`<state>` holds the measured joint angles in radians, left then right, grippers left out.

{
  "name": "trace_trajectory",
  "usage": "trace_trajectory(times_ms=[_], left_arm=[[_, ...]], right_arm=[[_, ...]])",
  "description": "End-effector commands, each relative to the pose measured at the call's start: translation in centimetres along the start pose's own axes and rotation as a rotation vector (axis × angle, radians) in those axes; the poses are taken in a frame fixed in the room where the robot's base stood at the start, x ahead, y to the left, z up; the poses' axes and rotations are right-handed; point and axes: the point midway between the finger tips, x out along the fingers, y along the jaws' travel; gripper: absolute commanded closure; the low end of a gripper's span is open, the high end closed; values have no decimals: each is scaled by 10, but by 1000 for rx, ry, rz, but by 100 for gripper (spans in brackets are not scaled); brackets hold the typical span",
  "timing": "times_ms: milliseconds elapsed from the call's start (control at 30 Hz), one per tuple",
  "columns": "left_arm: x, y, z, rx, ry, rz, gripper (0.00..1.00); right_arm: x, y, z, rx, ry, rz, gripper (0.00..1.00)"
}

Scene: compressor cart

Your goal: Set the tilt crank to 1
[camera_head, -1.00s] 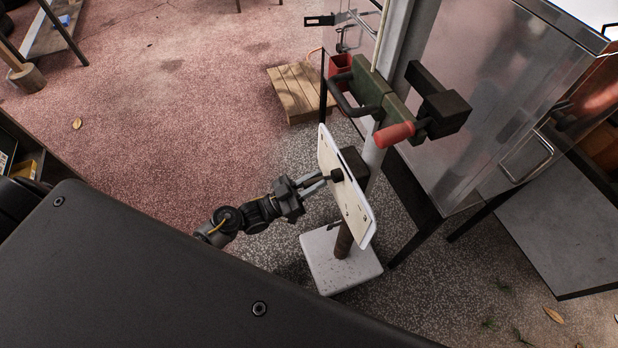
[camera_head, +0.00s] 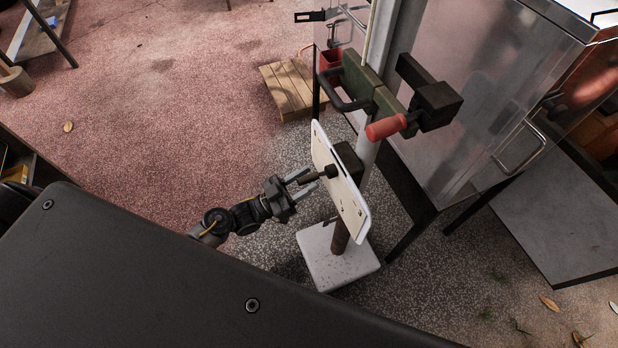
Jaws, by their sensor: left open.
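A white plate (camera_head: 352,205) with small dark marks stands tilted on a brown post (camera_head: 340,238) above a pale square base (camera_head: 335,262). A dark crank (camera_head: 330,171), seemingly the tilt crank, sticks out from the plate's face toward my left gripper. My left gripper (camera_head: 312,180) is open in front of the plate, its light fingers on either side of the crank's dark rod. I cannot tell whether they touch it. The marks are too small to read, so the setting is unclear. My right gripper is not in view.
A green and black bracket with a red handle (camera_head: 386,128) juts out just above the plate. A glossy cabinet (camera_head: 470,100) stands to the right. The floor left of the gripper is clear.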

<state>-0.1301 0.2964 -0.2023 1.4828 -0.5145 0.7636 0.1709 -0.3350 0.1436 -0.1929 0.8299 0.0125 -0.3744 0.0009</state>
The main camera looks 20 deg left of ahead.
Motion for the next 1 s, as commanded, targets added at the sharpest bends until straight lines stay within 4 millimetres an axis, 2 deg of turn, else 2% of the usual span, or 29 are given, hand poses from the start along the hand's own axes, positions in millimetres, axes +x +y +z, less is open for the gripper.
trace_trajectory(times_ms=[33,100,300,433,600,1000], left_arm=[[-11,0,2,0,-3,-1,59],[-26,0,3,0,-5,-1,59],[-64,0,3,-1,-3,1,59],[-82,0,2,-1,-1,1,59],[-93,0,1,-1,0,1,59],[-93,0,0,-1,0,1,59]], right_arm=[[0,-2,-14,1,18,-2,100],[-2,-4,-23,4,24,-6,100],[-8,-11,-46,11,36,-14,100],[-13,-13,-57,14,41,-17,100],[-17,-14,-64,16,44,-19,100],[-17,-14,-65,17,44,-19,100]])
